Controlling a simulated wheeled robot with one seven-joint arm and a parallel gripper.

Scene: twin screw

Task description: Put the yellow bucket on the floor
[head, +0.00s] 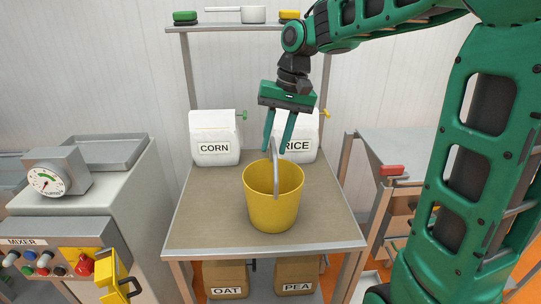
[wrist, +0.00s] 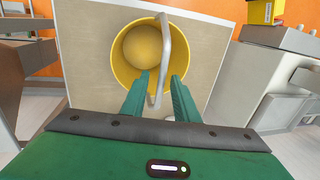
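The yellow bucket (head: 273,205) stands upright on the brown top of the metal table (head: 215,215). Its grey handle (head: 276,182) is raised above the rim. My gripper (head: 275,148) points down over the bucket, with its two green fingers apart. In the wrist view the handle (wrist: 160,88) passes between my fingers (wrist: 160,78), with gaps visible on both sides. The inside of the bucket (wrist: 121,58) shows in the wrist view and looks empty. The bucket rests on the table.
White CORN (head: 214,148) and RICE (head: 304,147) containers stand behind the bucket. A shelf (head: 235,26) runs above them. OAT (head: 227,284) and PEA (head: 297,277) boxes sit below. A mixer machine (head: 70,220) is at left, another table (head: 400,150) at right. Little orange floor (head: 525,265) shows.

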